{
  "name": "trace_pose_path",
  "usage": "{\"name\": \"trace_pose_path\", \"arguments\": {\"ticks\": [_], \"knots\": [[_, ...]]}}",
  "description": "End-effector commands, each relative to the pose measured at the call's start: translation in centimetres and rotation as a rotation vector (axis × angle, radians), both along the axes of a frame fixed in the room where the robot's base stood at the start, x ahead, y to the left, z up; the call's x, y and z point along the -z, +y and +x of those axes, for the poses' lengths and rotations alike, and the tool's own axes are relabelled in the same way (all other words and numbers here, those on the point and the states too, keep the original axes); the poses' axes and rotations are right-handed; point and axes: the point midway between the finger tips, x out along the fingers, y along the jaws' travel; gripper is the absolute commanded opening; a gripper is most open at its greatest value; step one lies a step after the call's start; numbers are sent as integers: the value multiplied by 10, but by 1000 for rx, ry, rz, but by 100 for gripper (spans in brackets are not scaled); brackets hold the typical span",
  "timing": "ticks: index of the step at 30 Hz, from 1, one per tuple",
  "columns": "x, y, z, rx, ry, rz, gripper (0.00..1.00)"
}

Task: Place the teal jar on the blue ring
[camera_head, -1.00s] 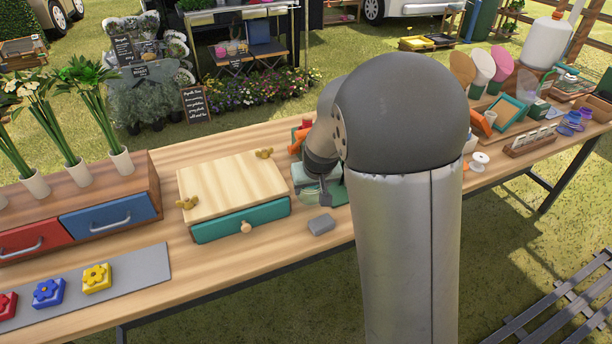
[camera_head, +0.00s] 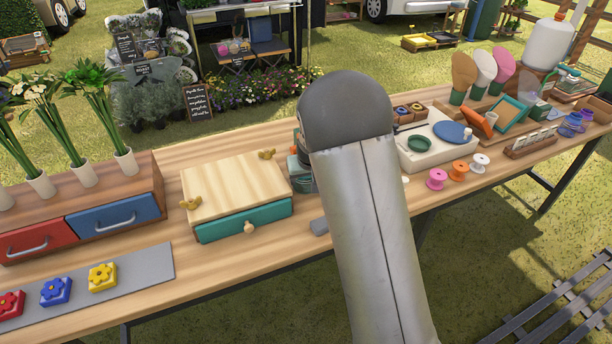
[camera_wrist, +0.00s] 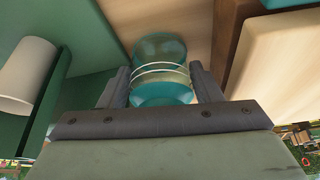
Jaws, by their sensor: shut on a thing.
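The teal jar (camera_wrist: 160,88) is glassy, with pale bands around its middle, and sits between the fingers of my gripper (camera_wrist: 162,80) in the wrist view. The gripper is shut on it. In the head view my own arm hides the gripper and most of what is around it; a dark teal patch shows at the arm's left edge, and I cannot tell whether it is the jar. A flat round blue disc (camera_head: 453,132) lies on a cream board (camera_head: 437,155) to the right of my arm.
A wooden box with a teal drawer (camera_head: 245,220) stands left of my arm. A green round dish (camera_head: 419,143) lies beside the blue disc. Several spools, including a pink one (camera_head: 436,179), stand along the front edge. In the wrist view a white cup (camera_wrist: 25,75) is at left.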

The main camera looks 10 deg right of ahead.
Motion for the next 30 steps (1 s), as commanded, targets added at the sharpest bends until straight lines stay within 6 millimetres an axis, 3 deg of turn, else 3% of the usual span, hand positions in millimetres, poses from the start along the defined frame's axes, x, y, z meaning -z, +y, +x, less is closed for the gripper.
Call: {"name": "trace_pose_path", "arguments": {"ticks": [6, 7, 20, 30], "knots": [[5, 0, 0, 0, -1, 0, 2], [3, 0, 0, 0, 0, 0, 67], [-6, 0, -2, -1, -2, 0, 68], [-71, -2, -29, -2, -5, 1, 68]]}}
